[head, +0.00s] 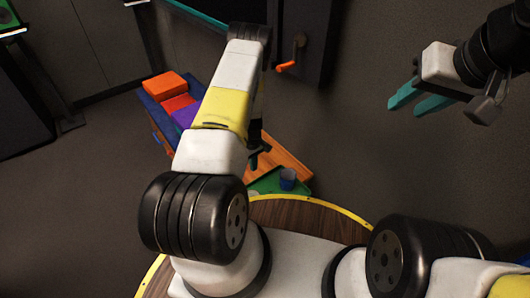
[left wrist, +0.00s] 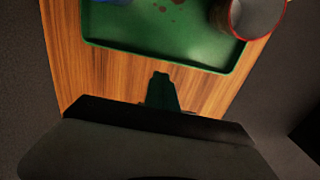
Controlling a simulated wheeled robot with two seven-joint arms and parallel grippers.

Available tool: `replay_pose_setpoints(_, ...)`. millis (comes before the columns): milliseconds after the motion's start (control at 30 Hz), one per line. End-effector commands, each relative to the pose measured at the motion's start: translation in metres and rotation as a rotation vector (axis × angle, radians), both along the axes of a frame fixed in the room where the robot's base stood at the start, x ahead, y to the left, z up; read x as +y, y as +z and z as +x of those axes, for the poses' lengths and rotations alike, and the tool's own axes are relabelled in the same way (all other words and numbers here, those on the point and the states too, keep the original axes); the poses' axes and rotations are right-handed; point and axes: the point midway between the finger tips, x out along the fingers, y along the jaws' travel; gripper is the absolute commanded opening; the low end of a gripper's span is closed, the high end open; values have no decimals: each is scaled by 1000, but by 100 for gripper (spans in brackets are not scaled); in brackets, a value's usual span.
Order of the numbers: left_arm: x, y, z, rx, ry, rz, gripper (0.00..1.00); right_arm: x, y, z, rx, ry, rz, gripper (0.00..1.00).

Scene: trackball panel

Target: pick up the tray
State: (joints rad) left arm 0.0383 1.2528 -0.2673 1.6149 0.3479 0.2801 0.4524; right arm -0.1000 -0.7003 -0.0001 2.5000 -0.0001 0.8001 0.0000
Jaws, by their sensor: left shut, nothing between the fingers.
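The green tray (head: 266,184) lies on a wooden surface, partly hidden by my left arm in the head view. In the left wrist view the tray (left wrist: 160,38) fills the upper middle, its rim just beyond my fingertips. A cup (head: 288,177) stands at its right side; it also shows in the left wrist view (left wrist: 258,16), with a reddish rim. My left gripper (left wrist: 162,77) is shut and empty, over the wood just short of the tray's near rim. My right gripper (head: 405,108), with teal fingers, is open and empty, up at the right, far from the tray.
The wooden surface (head: 290,160) is bare beside the tray. Orange and purple blocks (head: 172,100) sit in a blue container behind my left arm. A dark panel with an orange handle (head: 286,66) stands behind. My round yellow-rimmed base is in front. Open floor lies at the right.

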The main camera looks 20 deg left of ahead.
Motion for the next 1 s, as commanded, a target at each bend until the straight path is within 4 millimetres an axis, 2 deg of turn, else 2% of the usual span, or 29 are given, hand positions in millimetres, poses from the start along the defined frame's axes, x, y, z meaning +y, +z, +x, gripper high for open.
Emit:
replay_pose_setpoints(100, 4, 16, 2, 1, 0, -1, 0, 0, 0, 0, 0, 0, 0, 36)
replay_pose_setpoints(267, 6, 23, 3, 3, -72, 0, 29, 0, 0, 0, 0, 0, 0, 36)
replay_pose_setpoints(367, 4, 20, 0, 7, -274, 0, 30, 0, 0, 0, 0, 0, 0, 36)
replay_pose_setpoints(600, -5, 10, -7, 10, -1031, -1, 30, 0, 0, 0, 0, 0, 0, 36)
replay_pose_setpoints(700, -10, 8, -8, 6, -1290, -1, 30, 0, 0, 0, 0, 0, 0, 36)
replay_pose_setpoints(833, -12, 5, -9, 3, -1500, 0, 30, 0, 0, 0, 0, 0, 0, 36)
replay_pose_setpoints(1000, -14, -6, -9, 2, -1575, -2, 30, 0, 0, 0, 0, 0, 0, 36)
